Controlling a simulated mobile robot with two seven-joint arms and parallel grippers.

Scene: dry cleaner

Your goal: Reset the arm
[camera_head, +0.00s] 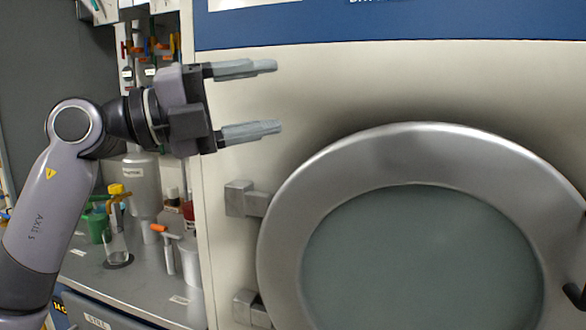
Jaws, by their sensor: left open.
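My left gripper (249,100) is open and empty, its two grey fingers spread apart and pointing right. My left arm (45,210) comes in from the left and bends at the elbow below the gripper. The gripper is in front of the cream front panel of a large machine (400,85), above and left of its round door (300,200). I cannot tell whether the fingers touch the panel. My right gripper is out of view.
The round door has a metal ring, dark glass and hinges (240,198) on its left; it looks closed. A grey counter (145,290) at lower left holds several bottles, including a green one (97,222) and a clear one with a yellow cap (117,235).

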